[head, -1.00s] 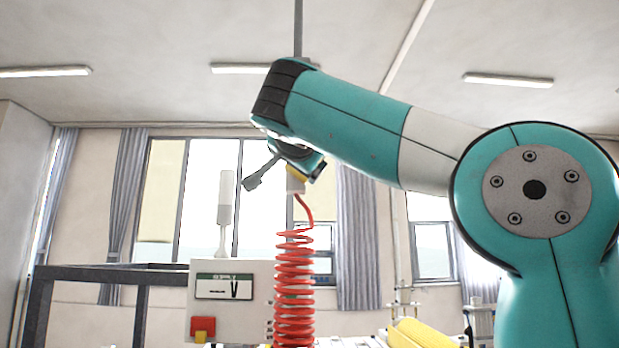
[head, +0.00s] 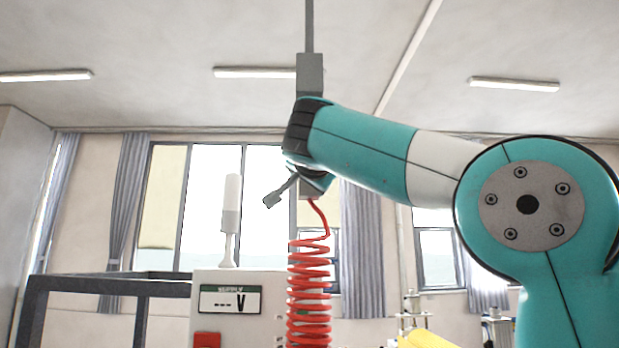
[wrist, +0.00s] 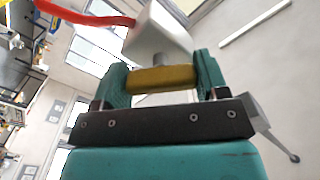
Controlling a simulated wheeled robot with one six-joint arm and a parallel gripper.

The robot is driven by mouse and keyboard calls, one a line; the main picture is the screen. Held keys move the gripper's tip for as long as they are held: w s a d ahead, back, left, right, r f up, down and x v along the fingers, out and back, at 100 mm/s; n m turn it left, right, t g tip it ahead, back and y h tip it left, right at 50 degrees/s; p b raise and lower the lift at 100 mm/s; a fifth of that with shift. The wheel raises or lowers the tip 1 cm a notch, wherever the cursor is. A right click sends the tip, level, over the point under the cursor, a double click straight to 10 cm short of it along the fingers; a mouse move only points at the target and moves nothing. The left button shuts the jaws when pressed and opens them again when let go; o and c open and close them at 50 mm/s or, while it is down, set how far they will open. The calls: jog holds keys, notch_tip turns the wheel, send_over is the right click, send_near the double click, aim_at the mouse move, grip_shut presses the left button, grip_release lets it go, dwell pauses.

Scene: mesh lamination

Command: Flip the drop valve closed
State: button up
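The drop is a grey square fitting (head: 310,72) on a rod from the ceiling, with a coiled red hose (head: 310,300) below it. In the wrist view its light grey block (wrist: 160,32) stands just beyond my fingers. A yellow bar (wrist: 162,79), apparently the valve handle, lies crosswise between the fingers of my gripper (wrist: 163,78). The fingers are wide apart; whether they touch the bar's ends I cannot tell. In the head view my arm hides the handle and most of my gripper. A grey paddle-shaped piece (head: 279,192) sticks out to the left there.
A supply box (head: 238,305) with a display and a red part stands lower left, with a pale stack light (head: 231,215) on top. A dark frame (head: 85,284) is at far left. A yellow object (head: 428,340) shows at the bottom. Open air surrounds the drop.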

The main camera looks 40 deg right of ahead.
jog(key=c, duration=0.4)
jog(key=n, duration=0.4)
jog(key=shift+p, duration=0.4)
jog(key=shift+f+n+p, duration=0.15)
jog(key=shift+n+p, duration=0.15)
jog(key=shift+n, duration=1.3)
jog(key=o, duration=1)
jog(key=shift+c, duration=0.2)
